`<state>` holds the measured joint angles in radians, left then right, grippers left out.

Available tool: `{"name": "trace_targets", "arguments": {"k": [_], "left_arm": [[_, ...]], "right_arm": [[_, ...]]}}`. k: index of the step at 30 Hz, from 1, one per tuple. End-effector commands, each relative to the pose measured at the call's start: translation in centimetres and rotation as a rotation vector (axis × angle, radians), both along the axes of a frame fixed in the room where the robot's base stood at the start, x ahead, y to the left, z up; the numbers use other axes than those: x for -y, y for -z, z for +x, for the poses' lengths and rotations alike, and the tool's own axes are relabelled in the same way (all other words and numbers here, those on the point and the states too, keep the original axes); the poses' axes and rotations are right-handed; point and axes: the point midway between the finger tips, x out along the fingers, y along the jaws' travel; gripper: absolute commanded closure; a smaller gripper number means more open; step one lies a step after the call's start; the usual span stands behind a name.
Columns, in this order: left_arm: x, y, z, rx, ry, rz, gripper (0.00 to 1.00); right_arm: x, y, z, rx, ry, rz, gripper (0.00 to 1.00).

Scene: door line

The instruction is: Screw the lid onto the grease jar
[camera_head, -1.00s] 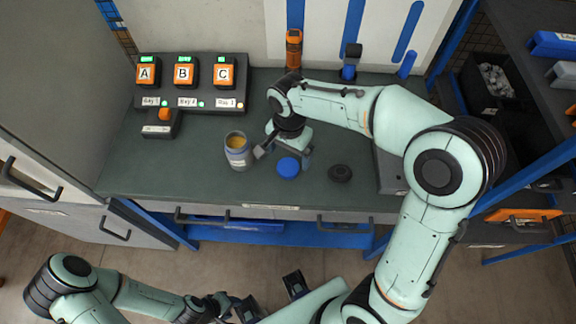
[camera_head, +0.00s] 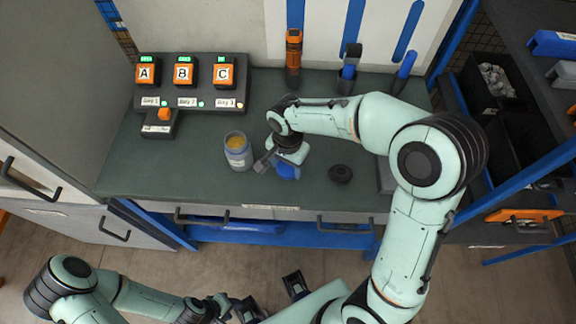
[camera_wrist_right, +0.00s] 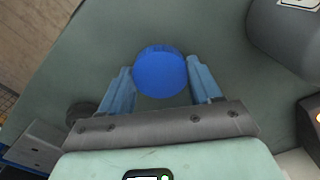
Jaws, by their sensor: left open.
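The grease jar (camera_head: 238,158) stands upright and lidless on the green bench, grey with a pale label and yellow grease showing inside. Its grey side also shows in the right wrist view (camera_wrist_right: 285,42). The round blue lid (camera_wrist_right: 160,72) lies on the bench to the right of the jar. It is partly hidden under my right gripper in the head view (camera_head: 287,172). My right gripper (camera_wrist_right: 163,80) is open above the lid, which shows between its fingers; I cannot tell whether they touch it. My left gripper (camera_head: 272,297) is open and empty, low in front of the bench.
A black round piece (camera_head: 340,173) lies to the right of the lid. A panel with stations A, B and C (camera_head: 190,95) and a small orange-button box (camera_head: 162,122) stand at the back left. An orange tool (camera_head: 293,55) stands behind my right arm. The bench left of the jar is clear.

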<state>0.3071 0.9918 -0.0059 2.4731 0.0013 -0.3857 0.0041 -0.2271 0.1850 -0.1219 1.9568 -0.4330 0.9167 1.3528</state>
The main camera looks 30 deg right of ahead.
Motion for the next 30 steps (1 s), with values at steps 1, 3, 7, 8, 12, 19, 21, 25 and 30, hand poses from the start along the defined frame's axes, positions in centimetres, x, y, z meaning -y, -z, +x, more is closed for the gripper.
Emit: {"name": "trace_targets", "arguments": {"k": [1,3,7,8,12,19,21,25,30], "left_arm": [[0.0,0.0,0.0,0.0,0.0,0.0,0.57],[0.0,0.0,0.0,0.0,0.0,0.0,0.57],[0.0,0.0,0.0,0.0,0.0,0.0,0.57],[0.0,0.0,0.0,0.0,0.0,0.0,0.57],[0.0,-0.1,0.0,0.0,0.0,0.0,0.57],[0.0,-0.6,0.2,0.003,0.0,0.0,0.57],[0.0,-0.8,0.4,0.004,0.0,0.0,0.57],[0.0,-1.4,0.7,0.008,0.0,0.0,0.57],[0.0,-2.3,1.2,0.013,0.0,0.0,0.57]], "right_arm": [[0.0,0.0,0.0,0.001,0.0,0.001,0.65],[0.0,0.0,0.0,0.001,0.0,0.001,0.65],[0.0,0.0,0.0,0.001,0.0,0.001,0.65],[0.0,-0.1,0.0,0.001,0.0,0.001,0.65],[0.0,-0.6,0.1,0.003,0.0,0.001,0.65],[0.0,-4.0,0.2,0.008,0.0,0.001,0.65],[0.0,-5.7,0.2,0.008,-0.001,0.001,0.65],[0.0,-9.6,0.2,0.009,0.0,0.002,0.65],[0.0,-14.5,0.2,0.008,0.0,0.002,0.65]]}}
